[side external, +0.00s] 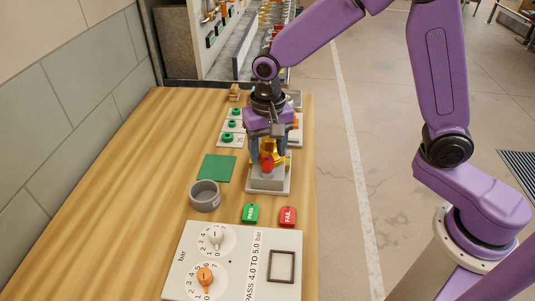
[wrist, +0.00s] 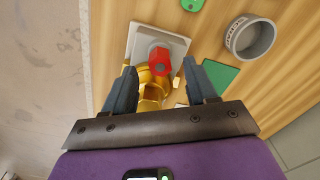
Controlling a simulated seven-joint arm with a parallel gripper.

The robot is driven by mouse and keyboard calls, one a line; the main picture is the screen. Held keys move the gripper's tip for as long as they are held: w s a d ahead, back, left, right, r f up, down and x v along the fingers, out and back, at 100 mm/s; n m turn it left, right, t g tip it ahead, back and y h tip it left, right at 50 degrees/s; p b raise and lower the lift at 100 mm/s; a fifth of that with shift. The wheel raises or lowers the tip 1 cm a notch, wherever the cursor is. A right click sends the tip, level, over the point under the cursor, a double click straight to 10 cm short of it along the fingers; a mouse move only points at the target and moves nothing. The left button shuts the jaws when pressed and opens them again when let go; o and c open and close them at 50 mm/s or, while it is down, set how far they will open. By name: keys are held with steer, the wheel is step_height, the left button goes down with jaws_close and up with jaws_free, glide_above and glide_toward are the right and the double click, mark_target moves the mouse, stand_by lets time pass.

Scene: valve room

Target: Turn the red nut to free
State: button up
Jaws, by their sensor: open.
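The red nut (side external: 267,163) sits on a brass fitting (side external: 281,163) that stands on a grey block with a pale base plate (side external: 268,187). In the wrist view the red nut (wrist: 159,61) shows at the top of the brass fitting (wrist: 151,92), with the pale base plate (wrist: 134,43) behind it. My gripper (side external: 268,150) is above the fitting, pointing down. In the wrist view my gripper (wrist: 160,78) is open, with one finger on each side of the brass and the nut near the fingertips. I see gaps beside the nut; exact height is unclear.
A grey round bowl (side external: 205,196), a green mat (side external: 216,168), a green PASS tag (side external: 250,213) and a red FAIL tag (side external: 287,216) lie nearby. A dial panel (side external: 234,262) is at the front. Green-knobbed panels (side external: 231,138) stand behind. The table's left side is clear.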

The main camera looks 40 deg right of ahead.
steer(key=shift+f, duration=1.05)
steer(key=c, duration=1.1)
steer(key=shift+o, duration=0.2)
